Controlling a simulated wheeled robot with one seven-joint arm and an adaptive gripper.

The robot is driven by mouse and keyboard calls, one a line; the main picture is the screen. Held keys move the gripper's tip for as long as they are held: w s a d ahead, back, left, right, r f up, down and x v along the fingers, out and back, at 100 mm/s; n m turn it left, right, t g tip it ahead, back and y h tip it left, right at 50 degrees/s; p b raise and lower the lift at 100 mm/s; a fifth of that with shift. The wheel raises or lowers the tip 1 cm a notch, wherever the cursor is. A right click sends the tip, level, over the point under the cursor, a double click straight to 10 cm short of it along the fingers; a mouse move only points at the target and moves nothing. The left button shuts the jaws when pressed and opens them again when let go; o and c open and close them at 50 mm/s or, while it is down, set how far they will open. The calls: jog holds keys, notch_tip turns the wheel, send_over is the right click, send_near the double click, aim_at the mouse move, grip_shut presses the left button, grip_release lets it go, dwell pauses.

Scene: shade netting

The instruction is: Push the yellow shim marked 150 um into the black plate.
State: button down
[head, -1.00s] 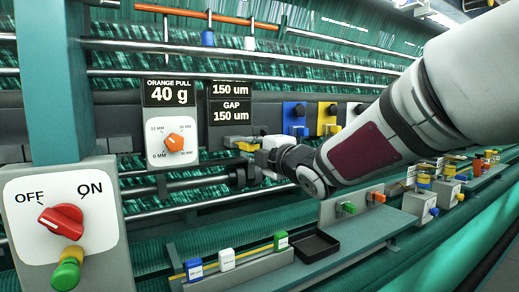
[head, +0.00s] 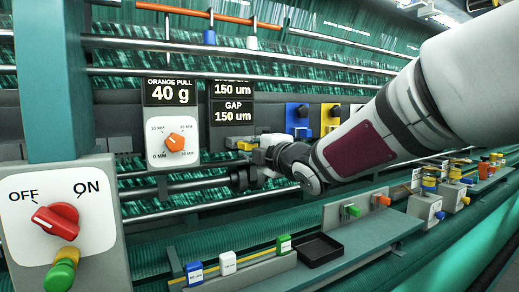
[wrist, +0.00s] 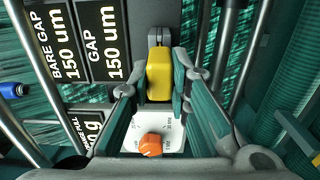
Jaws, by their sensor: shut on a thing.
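The yellow shim (wrist: 159,76) is between the fingers of my gripper (wrist: 160,92) in the wrist view, and the gripper is shut on it. A pale grey part shows just beyond its yellow body. I cannot read its marking. In the head view my gripper (head: 258,158) is at the machine face, below the GAP 150 um sign (head: 234,112) and right of the orange dial. A yellow bit of the shim (head: 246,145) shows at its tip. I cannot make out the black plate clearly or tell whether the shim touches it.
An orange dial (head: 174,142) sits on a white panel, close to the gripper. Metal rails run across the face. Below are a black tray (head: 319,250) and blue, white and green blocks. An OFF/ON switch (head: 55,219) is left.

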jog(key=shift+w+a, duration=0.1)
jog(key=shift+w, duration=0.1)
jog(key=shift+w+a+b, duration=0.2)
jog(key=shift+w+b, duration=0.1)
jog(key=shift+b, duration=0.1)
jog(key=shift+w+a, duration=0.15)
jog(key=c, duration=1.4)
grip_release()
jog(key=v, duration=1.2)
